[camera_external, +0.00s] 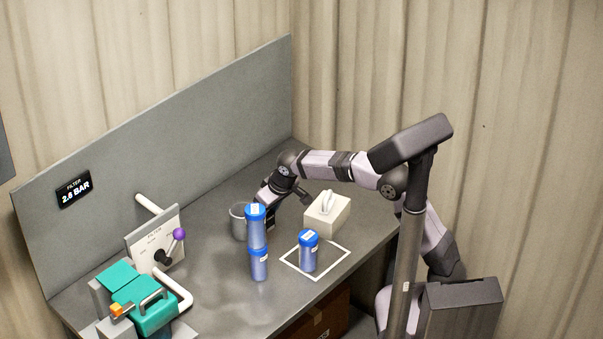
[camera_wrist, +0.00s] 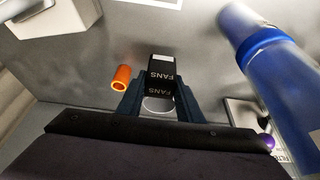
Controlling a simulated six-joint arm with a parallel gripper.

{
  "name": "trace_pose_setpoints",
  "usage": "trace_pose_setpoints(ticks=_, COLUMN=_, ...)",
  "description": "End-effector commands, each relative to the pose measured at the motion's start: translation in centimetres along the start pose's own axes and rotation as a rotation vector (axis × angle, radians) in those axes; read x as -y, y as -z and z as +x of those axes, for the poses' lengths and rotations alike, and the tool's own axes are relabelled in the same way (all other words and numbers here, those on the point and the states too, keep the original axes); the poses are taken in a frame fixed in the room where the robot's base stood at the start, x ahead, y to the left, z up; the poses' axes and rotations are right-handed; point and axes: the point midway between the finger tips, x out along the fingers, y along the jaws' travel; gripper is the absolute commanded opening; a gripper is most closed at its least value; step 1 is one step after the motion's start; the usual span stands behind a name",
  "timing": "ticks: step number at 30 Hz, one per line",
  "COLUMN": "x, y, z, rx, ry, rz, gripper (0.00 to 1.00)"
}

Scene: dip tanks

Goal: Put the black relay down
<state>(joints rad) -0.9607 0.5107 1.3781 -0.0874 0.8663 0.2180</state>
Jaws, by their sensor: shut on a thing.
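The black relay (camera_wrist: 161,70) is a small black block with white "FANS" lettering, seen between the two fingers in the wrist view. My gripper (camera_wrist: 160,92) is shut on it. In the external view my gripper (camera_external: 269,208) points down over the bench, behind the stacked blue-capped jars, and the relay (camera_external: 271,220) shows only as a dark patch beside them. I cannot tell whether the relay touches the bench.
Two stacked blue-capped jars (camera_external: 257,235) stand close beside my gripper, a grey cup (camera_external: 238,222) just left. Another jar (camera_external: 308,252) stands inside a white outline. A white handled block (camera_external: 327,214) is behind. An orange cylinder (camera_wrist: 121,77) is near the relay.

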Motion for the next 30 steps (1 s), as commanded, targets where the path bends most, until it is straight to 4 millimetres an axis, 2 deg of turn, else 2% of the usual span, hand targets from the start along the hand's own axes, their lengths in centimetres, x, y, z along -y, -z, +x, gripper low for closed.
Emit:
trace_pose_setpoints(ticks=6, x=0.0, y=1.0, z=-2.2, rx=-0.002, ry=0.001, rz=0.000, gripper=0.05)
trace_pose_setpoints(ticks=15, x=-0.1, y=1.2, z=-2.8, rx=0.000, ry=-0.001, rz=0.002, gripper=0.05)
trace_pose_setpoints(ticks=19, x=-1.3, y=1.4, z=-3.1, rx=0.000, ry=-0.009, rz=0.021, gripper=0.05)
trace_pose_setpoints(ticks=23, x=-4.2, y=1.9, z=-3.4, rx=0.002, ry=-0.029, rz=0.068, gripper=0.05)
trace_pose_setpoints(ticks=26, x=-7.7, y=2.0, z=-3.5, rx=0.002, ry=-0.052, rz=0.125, gripper=0.05)
trace_pose_setpoints(ticks=30, x=-13.9, y=1.5, z=-3.4, rx=0.004, ry=-0.095, rz=0.227, gripper=0.05)
